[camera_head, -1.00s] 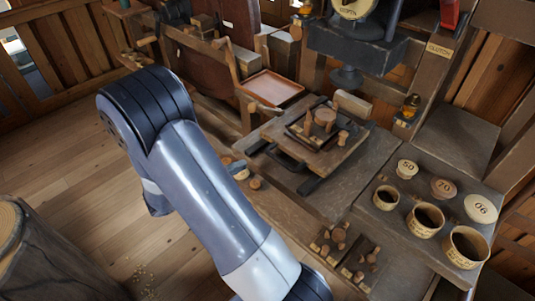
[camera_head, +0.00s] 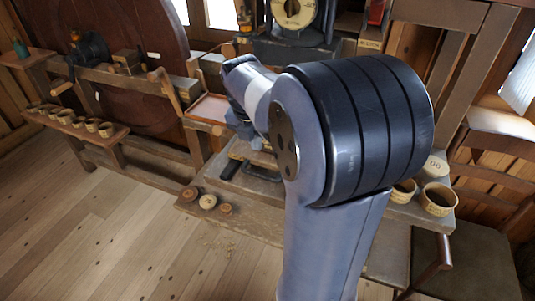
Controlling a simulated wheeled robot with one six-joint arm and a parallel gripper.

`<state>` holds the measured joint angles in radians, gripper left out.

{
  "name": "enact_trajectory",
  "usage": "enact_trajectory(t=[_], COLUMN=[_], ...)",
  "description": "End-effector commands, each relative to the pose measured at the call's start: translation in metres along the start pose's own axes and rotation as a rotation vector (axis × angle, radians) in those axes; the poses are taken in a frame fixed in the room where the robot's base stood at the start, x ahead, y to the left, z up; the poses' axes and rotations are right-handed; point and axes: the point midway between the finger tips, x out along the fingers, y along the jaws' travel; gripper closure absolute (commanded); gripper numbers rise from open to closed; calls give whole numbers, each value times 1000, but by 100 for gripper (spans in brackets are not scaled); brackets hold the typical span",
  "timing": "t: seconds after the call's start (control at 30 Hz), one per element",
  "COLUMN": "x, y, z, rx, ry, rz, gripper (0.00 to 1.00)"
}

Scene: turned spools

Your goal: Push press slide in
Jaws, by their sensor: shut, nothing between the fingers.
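The press (camera_head: 300,50) stands at the back with a round dial (camera_head: 293,12) on top. The press slide (camera_head: 262,160), a wooden board with a dark handle at its front, lies low in front of the press. Only its left part shows, left of my arm's elbow. The rest of the slide and what stands on it are hidden behind my arm. My forearm runs back over the slide area, and its wrist hangs just above the slide's left side. My gripper's fingers are not visible, so contact with the slide cannot be told.
Cups (camera_head: 437,199) stand on the bench at the right, partly behind my arm. Round wooden pieces (camera_head: 207,201) lie on a low ledge at front left. A shelf (camera_head: 75,122) of small cups is at the left. A stool (camera_head: 470,265) stands at bottom right.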

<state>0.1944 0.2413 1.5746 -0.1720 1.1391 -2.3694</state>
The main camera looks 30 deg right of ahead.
Motion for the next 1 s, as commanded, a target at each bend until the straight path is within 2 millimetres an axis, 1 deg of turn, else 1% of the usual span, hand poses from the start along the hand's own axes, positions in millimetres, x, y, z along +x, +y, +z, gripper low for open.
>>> enact_trajectory(t=[0.3, 0.4, 0.5, 0.7, 1.0], x=[58, 73, 85, 94, 94], y=[-1, -2, -2, -1, -1], z=[-1, -2, -1, -1, -1], rx=[-1, -1, -1, -1, -1], ry=[5, 5, 4, 3, 2], rz=[-8, -8, -7, -6, -6], gripper=[100, 100, 100, 100, 100])
